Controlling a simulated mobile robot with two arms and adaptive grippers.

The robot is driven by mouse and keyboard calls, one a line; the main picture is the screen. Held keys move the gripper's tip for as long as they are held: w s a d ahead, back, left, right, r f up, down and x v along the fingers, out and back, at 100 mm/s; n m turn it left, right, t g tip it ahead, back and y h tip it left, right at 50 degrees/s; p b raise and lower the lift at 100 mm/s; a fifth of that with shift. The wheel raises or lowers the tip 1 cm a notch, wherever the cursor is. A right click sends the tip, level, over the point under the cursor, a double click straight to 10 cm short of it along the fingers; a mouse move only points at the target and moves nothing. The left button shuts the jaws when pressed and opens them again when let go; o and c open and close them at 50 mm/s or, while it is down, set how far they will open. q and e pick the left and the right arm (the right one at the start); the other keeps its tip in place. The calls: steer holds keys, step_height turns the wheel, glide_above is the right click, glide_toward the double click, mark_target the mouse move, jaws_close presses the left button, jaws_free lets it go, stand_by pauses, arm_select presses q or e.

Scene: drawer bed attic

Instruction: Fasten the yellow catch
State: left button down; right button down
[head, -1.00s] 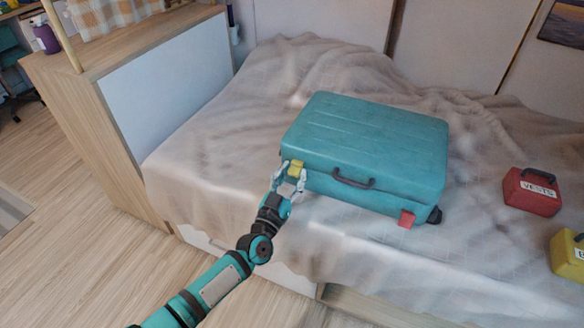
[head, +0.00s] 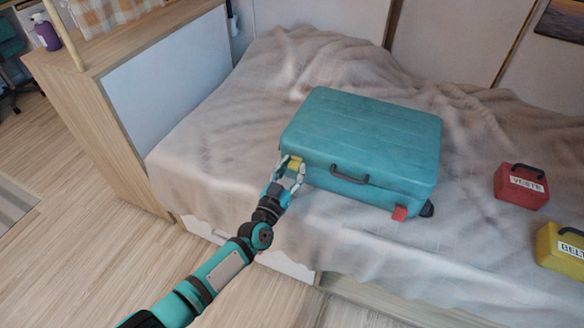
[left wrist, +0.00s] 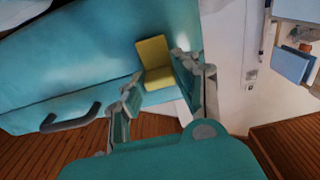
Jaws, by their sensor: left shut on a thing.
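The teal suitcase (head: 365,140) lies closed on the bed. The yellow catch (head: 296,163) is on its front face near the left corner. It also shows in the left wrist view (left wrist: 154,62), between my fingertips. My left gripper (head: 291,172) is at the catch, shut on it with one finger on each side. The gripper also shows in the left wrist view (left wrist: 155,76). The fingers partly hide the catch's edges. My right gripper is not in view.
A red catch (head: 400,213) and dark handle (head: 350,174) are on the suitcase front. A red case (head: 520,186) and a yellow case (head: 562,246) stand at right on the bed (head: 230,140). A wooden partition (head: 120,130) stands left.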

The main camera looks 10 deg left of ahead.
arm_select(q)
steer(key=c, duration=1)
jaws_free()
steer(key=shift+o, duration=0.2)
steer(key=shift+s, duration=0.1)
steer(key=shift+s+a+f, duration=0.1)
steer(key=shift+s, duration=0.2)
steer(key=v, duration=1.1)
steer(key=shift+s, duration=0.1)
